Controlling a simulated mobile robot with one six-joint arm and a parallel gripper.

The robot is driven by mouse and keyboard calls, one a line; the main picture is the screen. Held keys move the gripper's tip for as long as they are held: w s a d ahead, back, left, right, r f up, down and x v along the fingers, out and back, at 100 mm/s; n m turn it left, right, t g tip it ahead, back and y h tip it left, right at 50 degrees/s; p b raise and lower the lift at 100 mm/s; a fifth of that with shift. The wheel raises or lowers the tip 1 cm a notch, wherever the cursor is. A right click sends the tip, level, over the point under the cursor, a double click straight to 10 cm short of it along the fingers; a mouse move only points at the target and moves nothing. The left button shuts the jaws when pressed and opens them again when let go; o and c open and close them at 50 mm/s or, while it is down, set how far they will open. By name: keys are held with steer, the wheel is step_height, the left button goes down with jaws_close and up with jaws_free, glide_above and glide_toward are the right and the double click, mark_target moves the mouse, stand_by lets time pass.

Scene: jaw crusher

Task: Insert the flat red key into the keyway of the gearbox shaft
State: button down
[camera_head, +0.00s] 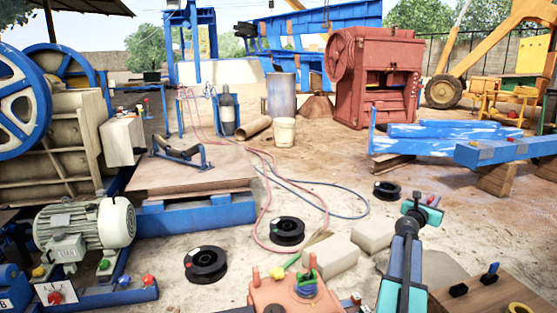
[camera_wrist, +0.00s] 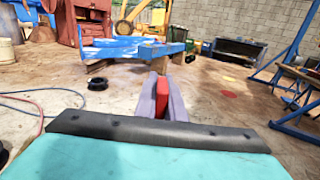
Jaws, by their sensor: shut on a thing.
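My gripper (camera_head: 433,201) is raised over the ground at the right of the head view, pointing away from my body. In the wrist view, my gripper's two grey fingers (camera_wrist: 161,98) are shut on the flat red key (camera_wrist: 161,106), which shows as a red strip between them. A small bit of red also shows at the fingers in the head view. A coral-red housing (camera_head: 285,296) stands at the bottom edge, left of my arm, and may be the gearbox. I cannot make out a shaft or keyway. The key is well apart from this housing.
Black spools (camera_head: 206,265) lie on the ground, near pale blocks (camera_head: 374,234). A wooden surface (camera_head: 455,300) with small parts is at bottom right. A blue beam (camera_head: 510,150) lies beyond my gripper. An electric motor (camera_head: 85,230) stands at left. Hoses cross the middle ground.

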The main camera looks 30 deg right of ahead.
steer(key=w+a+f+n+t+y, duration=0.1)
steer(key=w+a+n+t+y, duration=0.35)
steer(key=w+a, duration=0.75)
steer(key=w+a+f+n+t+y, duration=0.1)
steer(key=w+a+n+t+y, duration=0.35)
steer(key=a, duration=0.75)
steer(key=w+a+f+n+t+y, duration=0.1)
steer(key=w+a+n+t+y, duration=0.15)
steer(key=w+a+y, duration=0.65)
steer(key=w+a+f+n+t+y, duration=0.1)
steer(key=w+a+f+n+t, duration=0.3)
steer(key=a, duration=1.1)
steer(key=s+a+n+g+y, duration=0.3)
steer(key=a+n+y, duration=0.1)
steer(key=a, duration=0.7)
steer(key=s+a+n+g+y, duration=0.3)
steer(key=s+a+y, duration=0.15)
steer(key=a, duration=0.55)
steer(key=s+a+n+g+y, duration=0.3)
steer(key=a+n+y, duration=0.15)
steer(key=a, duration=0.65)
step_height(320, 180, up, 23)
steer(key=p, duration=3)
steer(key=shift+w+d+m, duration=0.15)
steer(key=shift+d+m, duration=0.1)
steer(key=shift+m, duration=0.15)
